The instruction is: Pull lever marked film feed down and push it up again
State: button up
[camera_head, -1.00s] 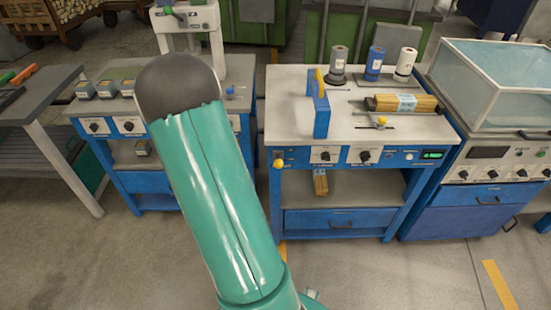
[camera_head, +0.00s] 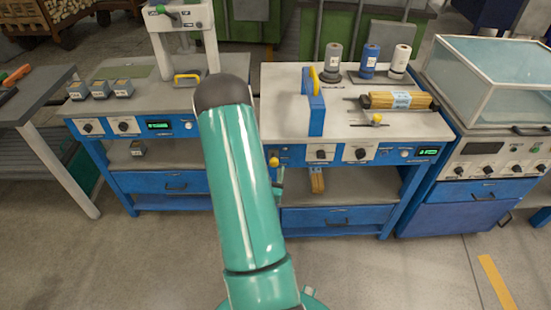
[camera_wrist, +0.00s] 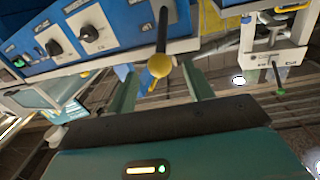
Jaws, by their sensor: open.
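A lever (camera_wrist: 162,30) with a black rod and a yellow ball knob (camera_wrist: 158,65) sticks out from the blue front panel (camera_wrist: 120,22) in the wrist view. In the head view its yellow knob (camera_head: 274,162) is at the left end of the middle bench's panel, just right of my arm. My gripper (camera_wrist: 161,76) is open, with one finger on each side of the knob in the wrist view. I see no clear contact, and the depth between them is hard to judge. The panel labels are too small to read. My arm hides most of the gripper in the head view.
The panel has dark rotary knobs (camera_head: 320,154) beside the lever. The middle bench top (camera_head: 350,133) carries a blue upright part (camera_head: 316,106), film rolls (camera_head: 370,60) and a wood bundle (camera_head: 398,100). Another bench (camera_head: 140,98) stands left, a glass-topped machine (camera_head: 490,85) right.

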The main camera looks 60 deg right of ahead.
jog(key=x, duration=0.6)
jog(key=shift+d, duration=0.15)
grip_shut()
